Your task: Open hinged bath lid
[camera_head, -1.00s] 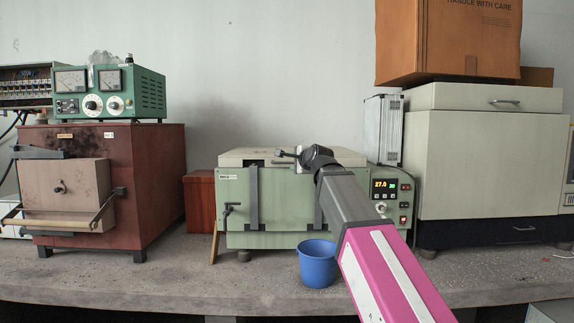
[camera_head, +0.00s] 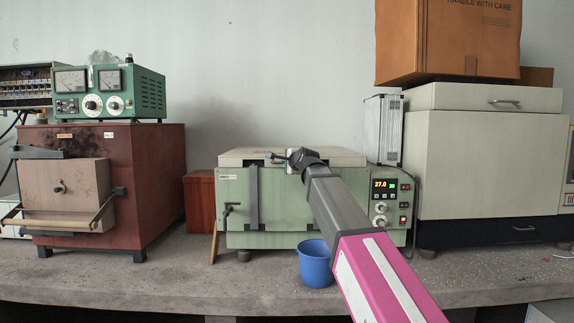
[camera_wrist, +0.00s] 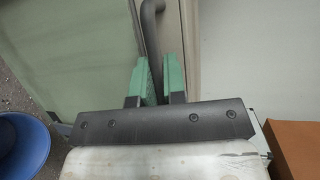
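The bath (camera_head: 285,210) is a pale green box on the bench with a cream lid (camera_head: 340,157) on top. The lid lies flat and closed. A dark strap runs down the bath's front left of my arm. My gripper (camera_head: 277,158) is at the lid's front edge. In the wrist view, its two green fingers (camera_wrist: 158,80) stand close together on either side of a dark grey bar handle (camera_wrist: 152,22) and appear shut on it. My arm hides part of the bath's front and right side.
A blue bucket (camera_head: 316,265) stands before the bath. A red-brown furnace (camera_head: 155,185) with a green meter box (camera_head: 140,95) is left. A cream cabinet (camera_head: 485,165) with a cardboard box (camera_head: 445,40) is right. Wall stands behind the bath; bench front is mostly clear.

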